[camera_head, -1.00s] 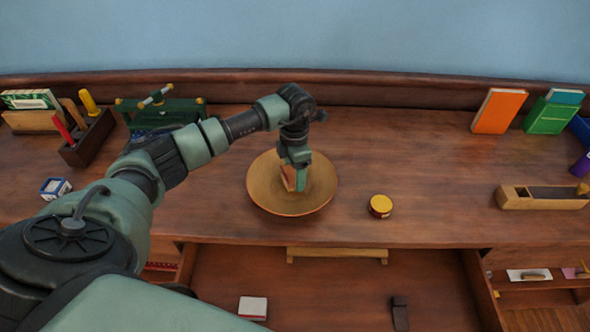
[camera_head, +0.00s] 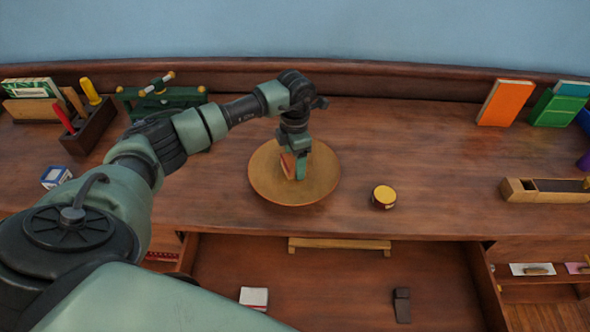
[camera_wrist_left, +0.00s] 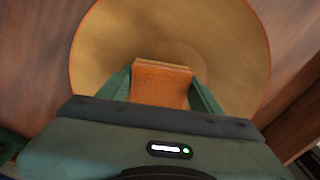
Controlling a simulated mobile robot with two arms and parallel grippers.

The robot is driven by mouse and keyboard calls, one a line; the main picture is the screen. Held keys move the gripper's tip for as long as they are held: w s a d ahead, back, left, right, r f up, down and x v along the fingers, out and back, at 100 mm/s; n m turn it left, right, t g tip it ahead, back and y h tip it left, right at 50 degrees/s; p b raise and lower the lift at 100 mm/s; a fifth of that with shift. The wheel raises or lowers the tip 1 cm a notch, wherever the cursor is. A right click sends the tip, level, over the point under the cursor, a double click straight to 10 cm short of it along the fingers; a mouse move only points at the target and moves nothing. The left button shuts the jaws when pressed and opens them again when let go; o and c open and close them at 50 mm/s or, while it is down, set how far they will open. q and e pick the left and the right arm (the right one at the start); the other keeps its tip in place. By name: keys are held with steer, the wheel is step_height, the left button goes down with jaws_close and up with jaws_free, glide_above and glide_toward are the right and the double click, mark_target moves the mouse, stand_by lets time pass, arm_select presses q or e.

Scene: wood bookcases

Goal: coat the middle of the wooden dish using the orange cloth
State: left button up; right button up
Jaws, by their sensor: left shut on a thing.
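The wooden dish (camera_head: 322,180) is a wide, round, shallow tan bowl on the desktop, in the middle of the head view. It also fills the upper part of the left wrist view (camera_wrist_left: 110,45). My left gripper (camera_head: 295,172) points down over the dish. It is shut on the orange cloth (camera_wrist_left: 160,84), a folded pad between its two green fingers. The cloth shows as a small orange-brown patch (camera_head: 287,164) in the head view. I cannot tell whether it touches the dish. A faint ring shows near the dish's middle, just beyond the cloth. My right gripper is not in view.
A small yellow-lidded tin (camera_head: 384,196) stands right of the dish. An open drawer (camera_head: 330,285) lies in front, holding a white box (camera_head: 254,297) and a dark block (camera_head: 402,305). A wooden plane (camera_head: 545,190) is at right, a tool holder (camera_head: 90,130) at left.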

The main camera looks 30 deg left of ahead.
mark_target(294, 169)
arm_select(q)
steer(key=shift+w+a, duration=0.1)
steer(key=shift+w, duration=0.1)
steer(key=shift+s+d+p, duration=0.5)
steer(key=shift+s+p, duration=0.05)
steer(key=shift+s, duration=0.3)
steer(key=shift+s+d+f+p, duration=0.1)
steer(key=shift+s+d+p, duration=0.3)
steer(key=shift+s, duration=0.35)
steer(key=shift+r+p, duration=1.8)
steer(key=shift+r, duration=1.25)
steer(key=shift+r+p, duration=1)
steer(key=shift+r, duration=0.5)
